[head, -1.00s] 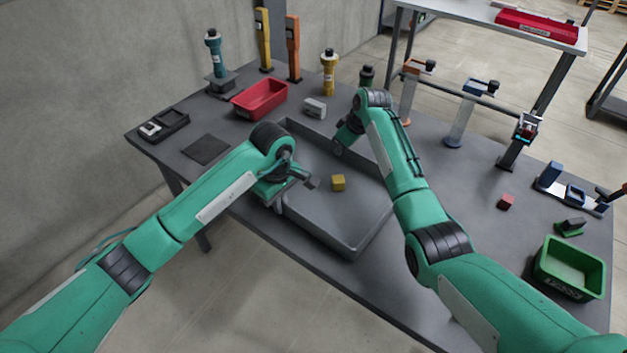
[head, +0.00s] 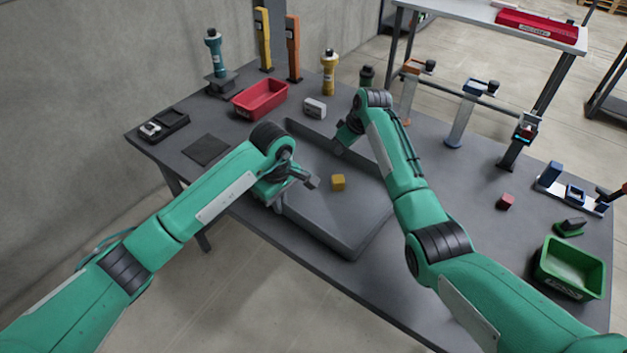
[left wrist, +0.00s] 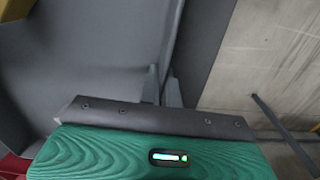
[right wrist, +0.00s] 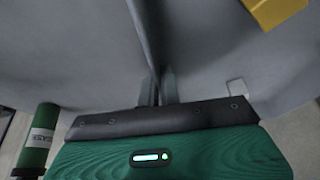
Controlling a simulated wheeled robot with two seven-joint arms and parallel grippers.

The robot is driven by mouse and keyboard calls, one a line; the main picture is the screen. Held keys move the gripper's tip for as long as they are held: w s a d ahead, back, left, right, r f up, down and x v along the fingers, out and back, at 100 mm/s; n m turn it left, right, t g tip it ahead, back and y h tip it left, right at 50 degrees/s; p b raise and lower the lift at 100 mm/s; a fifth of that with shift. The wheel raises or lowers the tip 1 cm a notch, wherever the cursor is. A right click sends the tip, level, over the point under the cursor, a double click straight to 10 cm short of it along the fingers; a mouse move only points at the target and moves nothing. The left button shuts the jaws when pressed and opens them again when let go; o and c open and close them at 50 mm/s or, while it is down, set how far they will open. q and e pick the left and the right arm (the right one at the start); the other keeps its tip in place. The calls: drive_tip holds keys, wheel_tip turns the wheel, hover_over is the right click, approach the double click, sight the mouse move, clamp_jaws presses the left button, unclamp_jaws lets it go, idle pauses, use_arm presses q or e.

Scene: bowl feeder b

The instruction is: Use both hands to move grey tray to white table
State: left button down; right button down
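The grey tray (head: 345,218) lies on the dark grey table with a yellow block (head: 338,183) inside. My left gripper (left wrist: 163,90) is at the tray's near-left wall, one finger on each side, and looks shut on it. My right gripper (right wrist: 158,88) straddles the tray's far wall in the same way and looks shut on it. The yellow block also shows in the right wrist view (right wrist: 275,8).
A row of stands (head: 460,120) lines the far right edge. A red cube (head: 506,201) and green bin (head: 570,268) are at the right.

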use_arm(q)
drive_tip(key=shift+r, duration=0.15)
use_arm(e)
drive_tip(key=shift+r, duration=0.15)
